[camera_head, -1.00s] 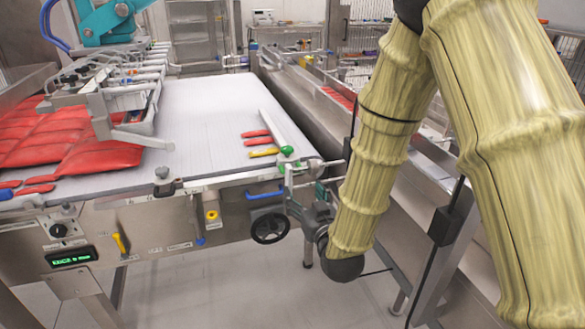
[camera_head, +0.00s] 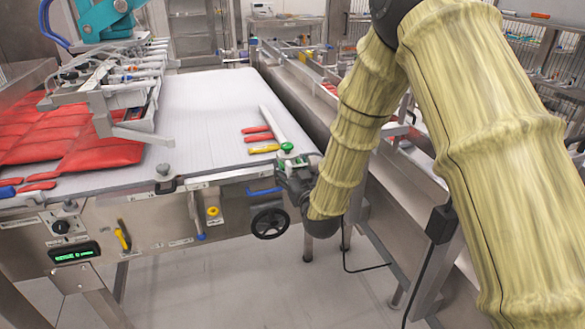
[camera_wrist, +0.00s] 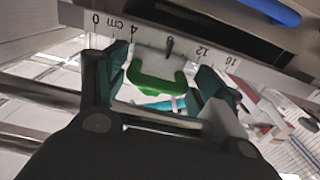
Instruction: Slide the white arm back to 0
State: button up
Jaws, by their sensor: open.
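The white arm (camera_head: 273,125) is a long narrow bar lying along the right side of the pale belt, with a green knob (camera_head: 287,147) at its near end. My gripper (camera_head: 290,168) is at the belt's near right corner, right by this knob. In the wrist view my gripper (camera_wrist: 163,78) is open, with a green U-shaped handle (camera_wrist: 160,82) between its dark fingers. I cannot tell whether they touch it. Behind it is a white ruler (camera_wrist: 185,45) marked 0 to 16 cm; the handle shows below about 4 to 8.
Red packs (camera_head: 70,145) cover the belt's left side. Red and yellow strips (camera_head: 258,140) lie just left of the white arm. A black handwheel (camera_head: 270,222) sits below the corner. A steel conveyor (camera_head: 300,90) runs along the right. The belt's middle is clear.

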jog(key=shift+c, duration=0.2)
jog(key=c, duration=1.2)
jog(key=d, duration=0.2)
jog(key=w+d, duration=0.1)
jog(key=d, duration=0.1)
jog(key=shift+w+d+b, duration=0.1)
jog(key=shift+w+b, duration=0.1)
jog(key=shift+b, duration=0.1)
jog(key=o, duration=1.2)
jog(key=shift+o, duration=0.2)
jog(key=shift+s+f, duration=0.1)
jog(key=shift+s, duration=0.05)
